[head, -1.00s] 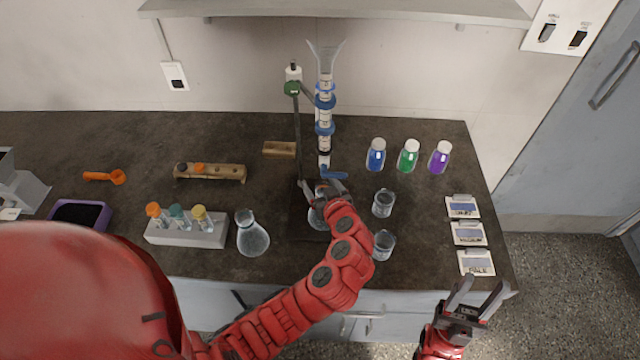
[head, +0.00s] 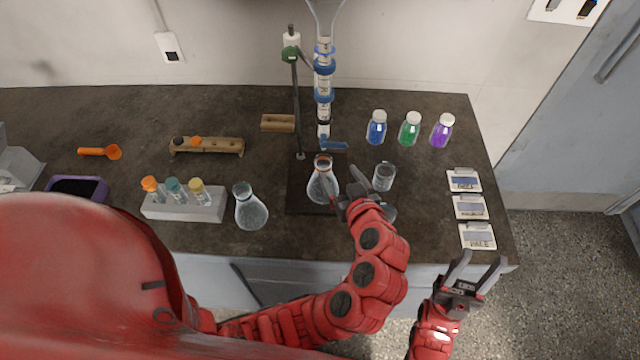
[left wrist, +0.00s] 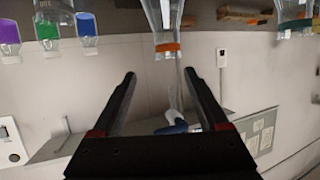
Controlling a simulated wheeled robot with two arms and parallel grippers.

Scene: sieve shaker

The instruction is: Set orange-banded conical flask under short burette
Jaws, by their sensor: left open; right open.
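The conical flask with the orange band at its neck (head: 323,188) stands upright on the dark base plate (head: 300,205) of the stand. The burette (head: 323,85), with blue clamps and a blue tap, hangs above it, and its lower end is near the flask mouth in the head view. My left gripper (head: 342,194) is open just to the right of the flask; whether they touch is unclear. In the left wrist view the flask (left wrist: 163,18) shows at the top, upside down, beyond the open fingers. My right gripper (head: 484,260) is open and empty past the counter's front edge.
A second conical flask (head: 250,210) stands to the left, beside a rack of capped tubes (head: 183,206). A beaker (head: 383,177) stands close right of my left gripper, with another behind my arm.

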